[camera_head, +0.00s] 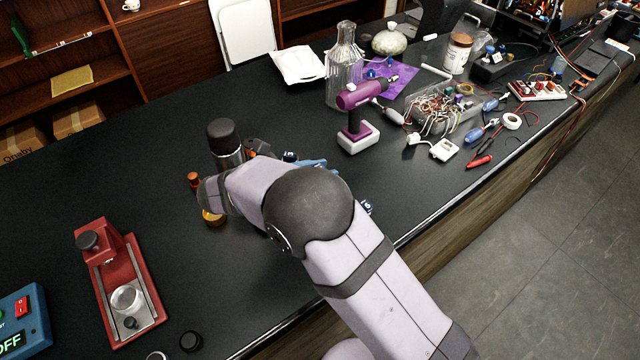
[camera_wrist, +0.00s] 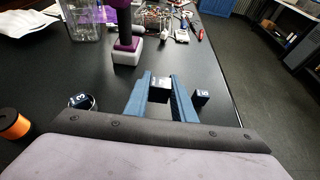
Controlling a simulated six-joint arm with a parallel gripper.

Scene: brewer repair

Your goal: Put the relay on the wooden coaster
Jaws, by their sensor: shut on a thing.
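In the wrist view my gripper (camera_wrist: 160,84) has its two blue fingers shut on a small dark block with a pale top, the relay (camera_wrist: 160,90). Whether it touches the counter is hard to tell. In the head view my arm hides the relay, and only a bit of blue gripper (camera_head: 316,165) shows past it. A round amber-brown thing (camera_head: 213,218), perhaps the wooden coaster, shows in part at the left edge of my arm. No coaster shows clearly in the wrist view.
Dark cubes marked 5 (camera_wrist: 202,97) and 3 (camera_wrist: 82,100) flank the gripper; the latter is at a round, silvery thing. An orange spool (camera_wrist: 13,124) is left. A black-capped flask (camera_head: 226,145) and purple drill (camera_head: 357,115) stand nearby.

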